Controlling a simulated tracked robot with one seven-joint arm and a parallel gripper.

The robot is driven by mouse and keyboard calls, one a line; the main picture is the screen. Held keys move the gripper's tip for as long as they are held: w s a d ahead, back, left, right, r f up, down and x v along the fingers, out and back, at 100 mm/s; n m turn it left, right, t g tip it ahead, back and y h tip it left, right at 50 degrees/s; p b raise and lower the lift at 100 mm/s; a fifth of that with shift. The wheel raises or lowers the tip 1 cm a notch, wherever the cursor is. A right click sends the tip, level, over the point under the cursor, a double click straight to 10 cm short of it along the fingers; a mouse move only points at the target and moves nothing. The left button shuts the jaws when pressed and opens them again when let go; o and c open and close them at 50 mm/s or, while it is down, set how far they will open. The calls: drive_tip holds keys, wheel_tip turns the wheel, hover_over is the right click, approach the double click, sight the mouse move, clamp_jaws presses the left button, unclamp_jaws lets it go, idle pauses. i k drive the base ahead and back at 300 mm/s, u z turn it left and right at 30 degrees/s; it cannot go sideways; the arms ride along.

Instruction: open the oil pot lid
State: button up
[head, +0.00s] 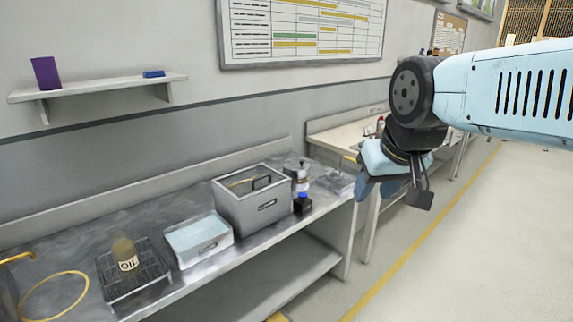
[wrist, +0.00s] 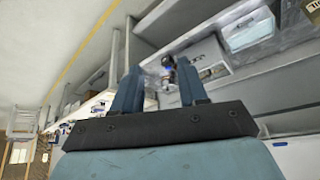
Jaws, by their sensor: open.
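A brownish pot labelled OIL (head: 126,257) stands upright on a dark wire rack (head: 150,278) at the left of the steel bench. Its top is small in the head view, and I cannot make out a separate lid. My gripper (head: 400,196) is open and empty, in the air at the right, beyond the bench's front edge and far from the pot. In the wrist view its two blue fingers (wrist: 160,88) are spread apart with nothing between them.
On the steel bench (head: 60,245) stand a white lidded tub (head: 198,240), a grey box with a handle (head: 252,208), a dark blue-capped bottle (head: 303,204) and a metal pot (head: 297,172). A yellow ring (head: 55,296) lies at the left. The floor at the right is clear.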

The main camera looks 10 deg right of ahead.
sight(292, 164)
drive_tip(key=u, duration=0.05)
drive_tip(key=i, duration=1.25)
drive_tip(key=z, duration=0.2)
